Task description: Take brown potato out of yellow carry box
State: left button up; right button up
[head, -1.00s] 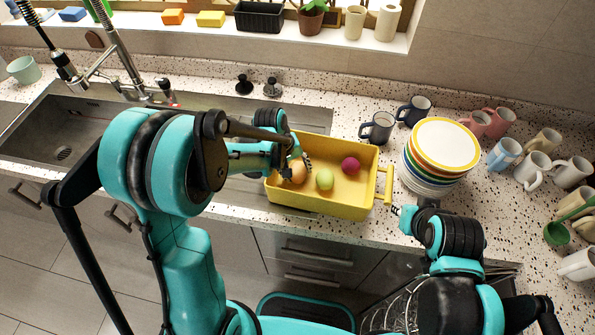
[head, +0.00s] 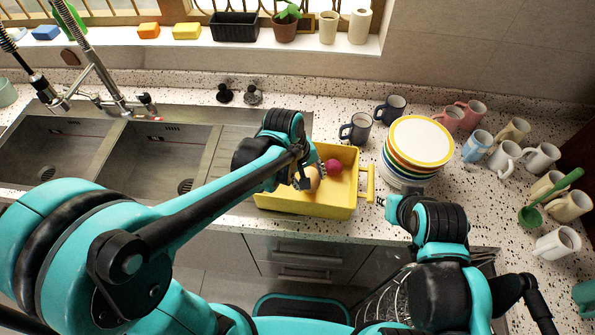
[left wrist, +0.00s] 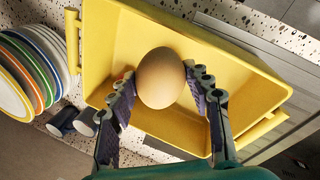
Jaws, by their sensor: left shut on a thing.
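The brown potato (head: 314,181), smooth and egg-shaped, is between the fingers of my left gripper (head: 307,175). In the left wrist view the fingers (left wrist: 168,88) press on both sides of the potato (left wrist: 161,78), over the yellow carry box (left wrist: 225,68). In the head view the box (head: 335,207) stands on the counter beside the sink. How high the potato is above the box floor is hard to tell. A magenta round item (head: 333,167) lies in the box. My right gripper (head: 384,203) is just right of the box; its finger opening is unclear.
A stack of plates (head: 420,143) stands right of the box. Dark mugs (head: 355,128) are behind it, and several other mugs crowd the right side. The sink (head: 150,155) is to the left. A strip of counter in front of the box is clear.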

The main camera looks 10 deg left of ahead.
pick_arm(q)
jog(key=shift+s+d+r, duration=0.2)
jog(key=shift+d, duration=0.1)
jog(key=shift+r+p, duration=0.7)
jog(key=shift+r, duration=0.05)
jog(key=shift+s+f, duration=0.1)
jog(key=shift+f, duration=0.05)
